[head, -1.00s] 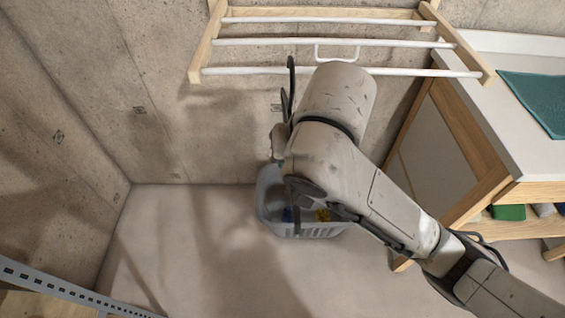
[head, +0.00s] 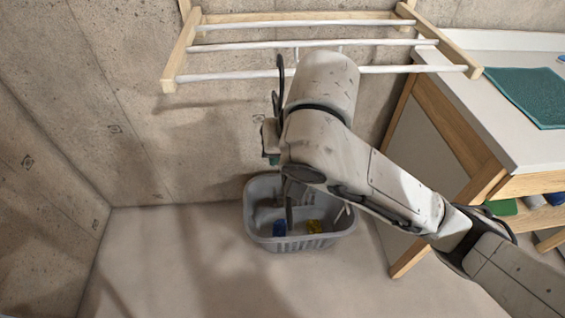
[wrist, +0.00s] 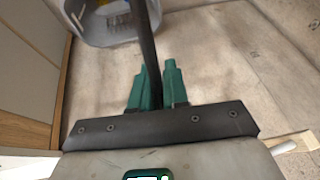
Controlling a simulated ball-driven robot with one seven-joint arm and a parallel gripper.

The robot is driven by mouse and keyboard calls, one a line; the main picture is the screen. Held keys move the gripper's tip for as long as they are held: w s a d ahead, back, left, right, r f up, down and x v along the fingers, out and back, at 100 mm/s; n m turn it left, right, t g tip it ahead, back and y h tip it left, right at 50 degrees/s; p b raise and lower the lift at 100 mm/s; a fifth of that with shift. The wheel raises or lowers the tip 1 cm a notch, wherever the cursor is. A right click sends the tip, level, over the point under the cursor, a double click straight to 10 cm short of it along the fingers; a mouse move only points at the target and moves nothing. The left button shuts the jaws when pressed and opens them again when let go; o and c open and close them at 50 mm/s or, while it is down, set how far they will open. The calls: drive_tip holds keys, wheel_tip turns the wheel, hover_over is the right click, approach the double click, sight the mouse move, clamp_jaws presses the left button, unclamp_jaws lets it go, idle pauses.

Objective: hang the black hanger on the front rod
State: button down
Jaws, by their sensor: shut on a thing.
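My gripper (wrist: 158,90) has green fingers shut on the black hanger (wrist: 147,45), whose dark bar runs up the wrist view from between them. In the head view a dark bar of the hanger (head: 289,212) shows below my wrist, in front of the basket. A dark curved piece rises left of my wrist near the front rod; I cannot tell whether it touches the rod. The white front rod (head: 220,76) is the lowest of three on the wooden wall rack. My arm hides part of this rod and most of the gripper in the head view.
A grey basket (head: 345,226) with blue and yellow things stands on the floor below. A white-topped cabinet (head: 490,115) with a teal mat (head: 540,95) stands at the right. A white wire piece at the rods is mostly hidden behind my wrist. The left floor is open.

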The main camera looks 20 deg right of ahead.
drive_tip(key=shift+w+d+b, duration=0.2)
drive_tip(key=shift+w+d, duration=0.05)
drive_tip(key=shift+w, duration=0.45)
drive_tip(key=shift+w+d+b, duration=0.15)
drive_tip(key=shift+w+d, duration=0.05)
drive_tip(key=shift+w, duration=0.45)
drive_tip(key=shift+w+d+b, duration=0.2)
drive_tip(key=shift+w+d, duration=0.05)
drive_tip(key=shift+w, duration=0.45)
drive_tip(key=shift+w+f, duration=0.15)
drive_tip(key=shift+f, duration=0.1)
drive_tip(key=shift+f+b, duration=0.65)
drive_tip(key=shift+f, duration=0.7)
drive_tip(key=c, duration=1.1)
unclamp_jaws()
drive_tip(key=shift+o, duration=0.2)
